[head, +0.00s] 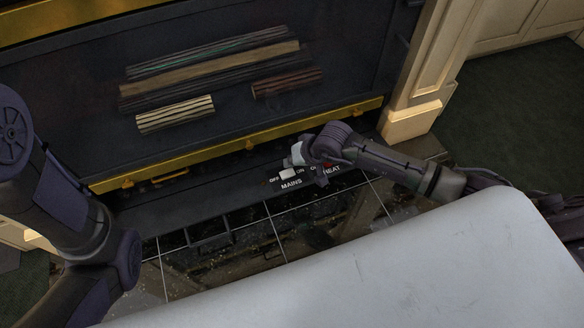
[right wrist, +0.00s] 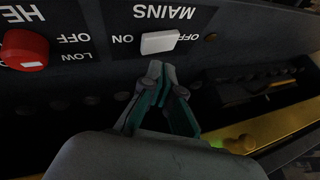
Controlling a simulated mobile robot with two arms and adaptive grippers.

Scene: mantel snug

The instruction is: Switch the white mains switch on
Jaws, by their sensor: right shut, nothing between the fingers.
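The white mains switch (head: 288,174) sits on the dark strip along the fireplace's lower front, above the word MAINS, with OFF at its left and ON at its right. In the right wrist view, the white mains switch (right wrist: 159,41) shows upside down, with ON at its left and OFF at its right. I cannot tell which side is pressed in. My right gripper (right wrist: 160,72) is shut and empty, its fingertips close to the switch; I cannot tell whether they touch. In the head view, my right gripper (head: 293,160) is just above the switch. My left gripper is out of view.
A red HEAT knob (right wrist: 24,50) is beside the switch, partly hidden by my right arm in the head view. A brass rail (head: 240,142) runs above the strip. Glossy dark tiles (head: 225,270) lie in front. A cream pillar (head: 415,95) stands at right.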

